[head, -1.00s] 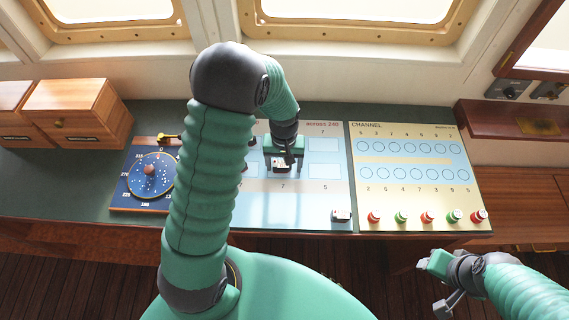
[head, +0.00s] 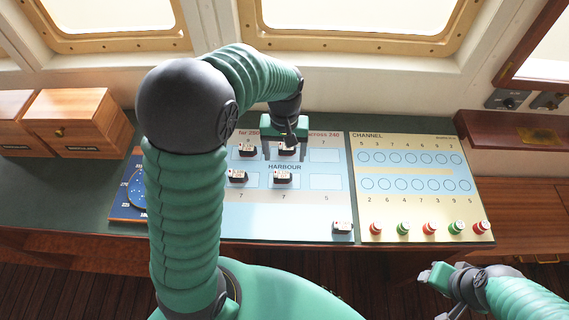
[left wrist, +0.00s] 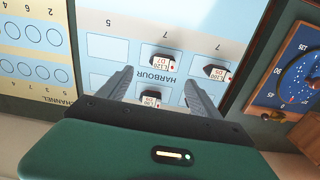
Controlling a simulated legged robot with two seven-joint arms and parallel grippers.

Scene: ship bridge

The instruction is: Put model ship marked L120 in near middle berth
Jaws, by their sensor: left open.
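The model ship marked L120 (head: 283,177), a small dark hull with a white labelled top, sits in the near middle berth of the harbour board (head: 312,210). In the left wrist view its label (left wrist: 157,64) reads L120 D7. My left gripper (head: 287,154) is open above the far row, just beyond that ship, its fingers (left wrist: 157,82) apart with nothing held. A far middle ship (head: 287,149) lies beneath it, partly hidden by the gripper. My right gripper (head: 440,288) is off the desk's front edge at the right; its jaw opening is unclear.
Other ships sit at far left (head: 247,150) and near left (head: 238,176); another (head: 342,228) lies at the board's front right corner. The right-hand berths are empty. A channel board (head: 410,205) with several red and green buoys is at right, wooden drawers (head: 78,120) at left.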

